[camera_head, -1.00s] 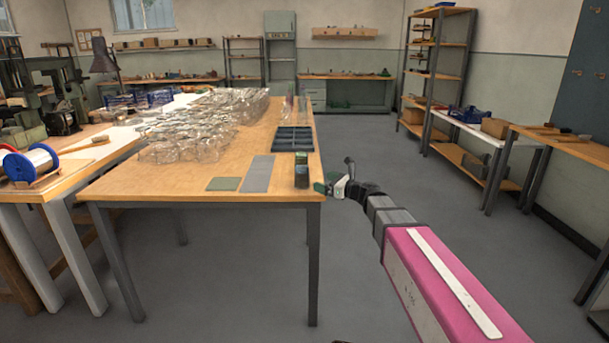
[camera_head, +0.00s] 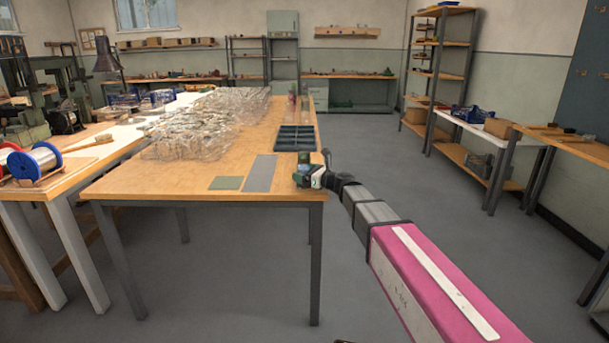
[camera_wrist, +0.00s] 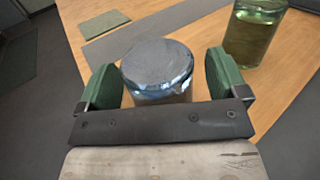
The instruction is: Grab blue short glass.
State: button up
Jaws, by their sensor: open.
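The short blue glass (camera_wrist: 157,72) stands on the wooden table in the wrist view, its round rim facing the camera. My gripper (camera_wrist: 163,78) is open, with one green finger on each side of the glass. A small gap shows at the right finger; contact at the left finger is hard to tell. In the head view my gripper (camera_head: 308,177) is at the table's near right corner and covers the blue glass there. A green glass (camera_wrist: 254,35) stands just beyond and to the right of the blue one in the wrist view.
A grey strip (camera_head: 260,174) and a green square mat (camera_head: 226,183) lie left of my gripper. A dark compartment tray (camera_head: 294,138) is behind it. Many clear glass-like items (camera_head: 190,135) crowd the table's left and back. Floor to the right is free.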

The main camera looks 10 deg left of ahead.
jog(key=shift+a, duration=0.15)
jog(key=shift+c, duration=0.3)
jog(key=c, duration=1.1)
jog(key=shift+r, duration=0.1)
